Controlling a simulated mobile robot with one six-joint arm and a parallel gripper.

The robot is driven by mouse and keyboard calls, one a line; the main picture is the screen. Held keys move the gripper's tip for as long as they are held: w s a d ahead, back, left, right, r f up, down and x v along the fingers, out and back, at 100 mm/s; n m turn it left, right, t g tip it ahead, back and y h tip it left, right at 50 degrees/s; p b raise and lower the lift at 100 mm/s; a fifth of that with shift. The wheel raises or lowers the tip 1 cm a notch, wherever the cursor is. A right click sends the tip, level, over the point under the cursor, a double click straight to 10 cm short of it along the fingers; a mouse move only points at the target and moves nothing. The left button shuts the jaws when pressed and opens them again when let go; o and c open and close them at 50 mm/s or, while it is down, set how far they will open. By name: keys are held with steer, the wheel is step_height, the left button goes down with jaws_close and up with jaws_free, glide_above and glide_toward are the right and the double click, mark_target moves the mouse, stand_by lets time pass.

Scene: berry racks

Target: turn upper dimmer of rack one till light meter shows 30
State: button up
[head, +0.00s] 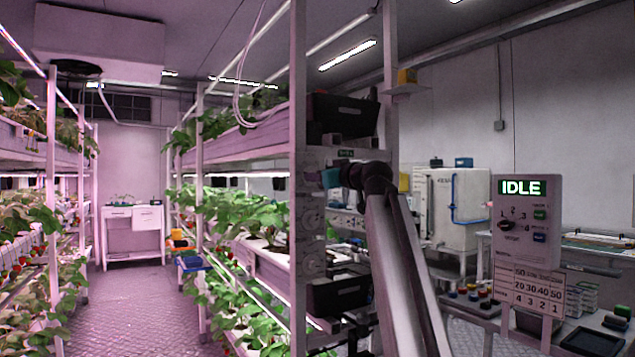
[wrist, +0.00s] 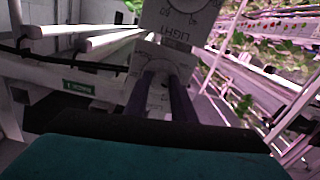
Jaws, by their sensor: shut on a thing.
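The end panel of the rack (head: 312,238) carries round dials, one above the other, below a small green label. My gripper (head: 324,179) is at the top of this panel, above the other dials. In the wrist view the two dark fingers of my gripper (wrist: 164,78) reach the white panel and are shut on the upper dimmer, which they mostly hide. A dial with the word LIGHT (wrist: 178,14) shows at the top edge of the wrist view. I can make out no light meter number.
A control box (head: 540,220) at the right has a lit display reading IDLE and a number card below. Dark bins (head: 343,114) sit on the rack shelf above my gripper.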

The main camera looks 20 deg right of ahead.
steer(key=shift+f+n, duration=0.1)
steer(key=shift+n, duration=0.2)
steer(key=o, duration=1.1)
steer(key=shift+c, duration=0.2)
steer(key=shift+s, duration=0.1)
steer(key=p+v, duration=0.1)
steer(key=v, duration=1.2)
steer(key=shift+s, duration=0.35)
steer(key=shift+d, duration=0.15)
